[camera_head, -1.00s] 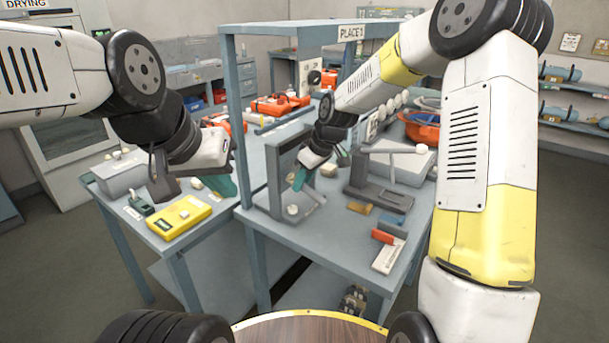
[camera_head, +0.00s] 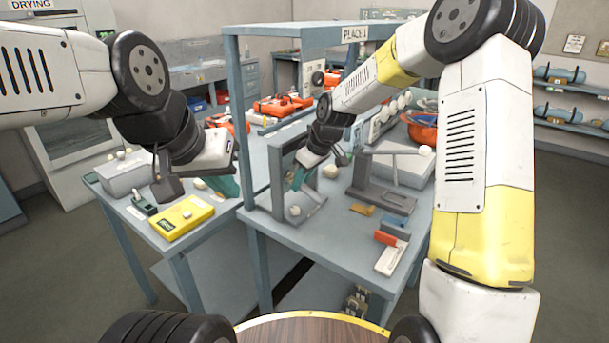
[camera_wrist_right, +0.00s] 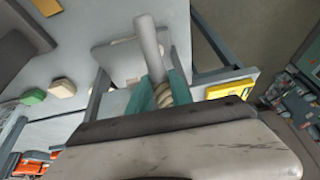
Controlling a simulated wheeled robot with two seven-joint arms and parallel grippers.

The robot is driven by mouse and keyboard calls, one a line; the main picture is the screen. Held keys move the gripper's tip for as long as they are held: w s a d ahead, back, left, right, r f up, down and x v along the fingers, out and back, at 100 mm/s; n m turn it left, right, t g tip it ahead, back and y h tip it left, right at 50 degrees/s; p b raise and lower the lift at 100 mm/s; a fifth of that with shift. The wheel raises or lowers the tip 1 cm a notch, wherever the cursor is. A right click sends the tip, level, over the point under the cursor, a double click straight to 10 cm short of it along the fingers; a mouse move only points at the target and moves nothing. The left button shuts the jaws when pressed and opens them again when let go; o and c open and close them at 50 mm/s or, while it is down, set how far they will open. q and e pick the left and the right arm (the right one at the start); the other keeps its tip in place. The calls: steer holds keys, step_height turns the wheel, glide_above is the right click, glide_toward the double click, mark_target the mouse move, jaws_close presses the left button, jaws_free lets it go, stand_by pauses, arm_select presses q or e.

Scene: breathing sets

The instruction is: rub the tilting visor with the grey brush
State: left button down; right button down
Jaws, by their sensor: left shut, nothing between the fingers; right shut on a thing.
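My right gripper (camera_head: 299,179) is at the grey upright stand (camera_head: 277,180) on the right-hand table. In the right wrist view its teal fingers (camera_wrist_right: 161,92) are shut on a grey rod with a ribbed beige part, which I take for the grey brush (camera_wrist_right: 149,45). The rod points away from the wrist, over a pale grey plate (camera_wrist_right: 112,60), likely the tilting visor; I cannot tell whether they touch. In the head view the brush is mostly hidden by the gripper. My left gripper (camera_head: 229,184) is shut and empty above the left table's right edge.
A yellow box (camera_head: 182,218) and a pale grey bin (camera_head: 124,175) sit on the left table. A post (camera_head: 239,120) rises between the grippers.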

steer(key=shift+w, duration=0.1)
steer(key=shift+w+d, duration=3.15)
steer(key=shift+w, duration=1.45)
steer(key=shift+s+a, duration=1.05)
steer(key=shift+s, duration=0.5)
steer(key=shift+s+a, duration=1.05)
steer(key=shift+s, duration=0.55)
steer(key=shift+s+a, duration=1.05)
steer(key=shift+s, duration=0.5)
steer(key=shift+r, duration=0.8)
steer(key=w+d, duration=0.6)
steer(key=w, duration=0.3)
steer(key=shift+w+d, duration=0.15)
steer(key=shift+w, duration=0.1)
steer(key=shift+s, duration=0.1)
steer(key=shift+s+a, duration=1.05)
steer(key=shift+s, duration=0.5)
steer(key=shift+s+a, duration=1.05)
steer(key=shift+s, duration=0.5)
steer(key=shift+s+a, duration=1.05)
steer(key=shift+s, duration=0.5)
